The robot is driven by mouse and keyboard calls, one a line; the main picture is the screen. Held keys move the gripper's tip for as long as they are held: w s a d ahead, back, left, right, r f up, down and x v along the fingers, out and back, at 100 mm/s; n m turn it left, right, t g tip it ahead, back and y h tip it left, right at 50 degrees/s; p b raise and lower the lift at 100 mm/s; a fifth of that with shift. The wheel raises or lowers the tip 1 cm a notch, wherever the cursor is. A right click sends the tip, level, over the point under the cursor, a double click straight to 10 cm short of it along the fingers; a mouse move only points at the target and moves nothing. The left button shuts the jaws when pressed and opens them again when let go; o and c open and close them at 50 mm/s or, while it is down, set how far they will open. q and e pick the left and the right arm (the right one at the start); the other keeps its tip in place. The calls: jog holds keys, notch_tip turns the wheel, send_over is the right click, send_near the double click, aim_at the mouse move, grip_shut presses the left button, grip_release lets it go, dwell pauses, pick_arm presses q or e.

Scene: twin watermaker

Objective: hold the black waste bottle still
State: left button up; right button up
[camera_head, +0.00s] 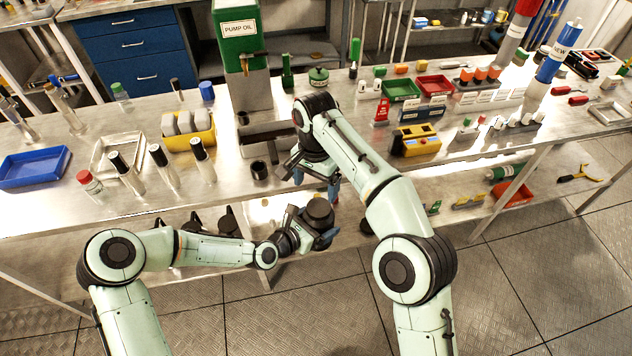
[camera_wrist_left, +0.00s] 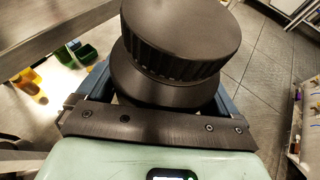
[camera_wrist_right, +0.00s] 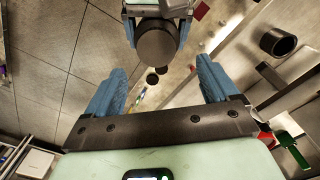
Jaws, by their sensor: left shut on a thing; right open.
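The black waste bottle (camera_head: 319,211) is held in front of the bench edge, over the floor. In the left wrist view its wide ribbed black cap (camera_wrist_left: 180,35) fills the top middle. My left gripper (camera_head: 314,232) is shut around the bottle below the cap, with a blue finger on each side. My right gripper (camera_head: 318,188) is open and empty, just above the bottle. In the right wrist view the round cap (camera_wrist_right: 157,43) shows beyond and between the open blue fingers (camera_wrist_right: 160,75), apart from them. The bottle's lower body is hidden.
A black cup (camera_head: 259,170) stands near the bench's front edge, left of my right gripper. A green pump oil container (camera_head: 238,45) stands behind. Several vials and a blue tray (camera_head: 33,167) are at left; a yellow device (camera_head: 416,140) is at right. The floor in front is free.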

aim_at(315, 206)
notch_tip(315, 206, down, 8)
jog(key=shift+r, duration=0.15)
dwell(0.4)
jog(key=shift+a, duration=0.1)
jog(key=c, duration=1.1)
